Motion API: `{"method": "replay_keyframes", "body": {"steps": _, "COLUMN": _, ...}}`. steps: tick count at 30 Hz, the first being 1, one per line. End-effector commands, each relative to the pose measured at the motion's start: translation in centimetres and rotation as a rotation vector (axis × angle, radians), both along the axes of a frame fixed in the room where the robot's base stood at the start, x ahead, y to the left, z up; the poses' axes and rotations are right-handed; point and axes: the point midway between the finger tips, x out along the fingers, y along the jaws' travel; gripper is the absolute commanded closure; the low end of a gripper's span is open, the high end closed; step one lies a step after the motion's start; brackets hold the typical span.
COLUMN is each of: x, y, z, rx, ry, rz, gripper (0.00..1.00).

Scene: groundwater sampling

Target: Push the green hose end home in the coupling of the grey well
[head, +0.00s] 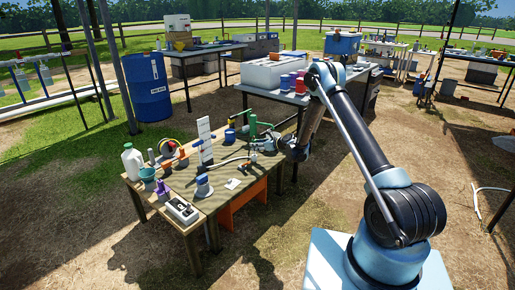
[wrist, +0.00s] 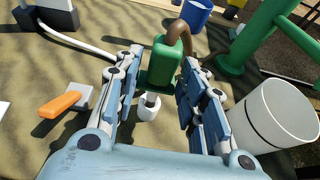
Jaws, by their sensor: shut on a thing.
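In the wrist view my gripper (wrist: 163,65) has its blue fingers on either side of a green block, which I take to be the green hose end (wrist: 160,68). A brown hose (wrist: 178,36) arches from its top, partly behind the right finger. A small pale ring with a dark opening (wrist: 149,107) shows just below the block; I cannot tell whether it is joined to it. A large pale grey cylinder (wrist: 280,115), perhaps the grey well, stands right of the gripper. I cannot make out the coupling or any seating. In the head view my gripper (head: 293,151) is at the bench's far right end.
The wooden bench (head: 226,199) carries several items, including a white jug (head: 133,161). Green pipework (wrist: 248,42) rises close to the right of my gripper. An orange-handled valve (wrist: 62,104) and a white hose (wrist: 75,42) lie to the left.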

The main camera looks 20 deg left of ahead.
Motion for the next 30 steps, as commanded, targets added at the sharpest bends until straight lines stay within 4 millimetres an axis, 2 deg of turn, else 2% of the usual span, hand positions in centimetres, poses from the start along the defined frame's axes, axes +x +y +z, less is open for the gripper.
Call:
{"method": "replay_keyframes", "body": {"steps": 19, "x": -0.02, "y": 0.03, "z": -0.05, "rx": 0.000, "ry": 0.000, "rz": 0.000, "gripper": 0.85}}
{"method": "replay_keyframes", "body": {"steps": 30, "x": -0.02, "y": 0.05, "z": -0.74, "rx": 0.000, "ry": 0.000, "rz": 0.000, "gripper": 0.85}}
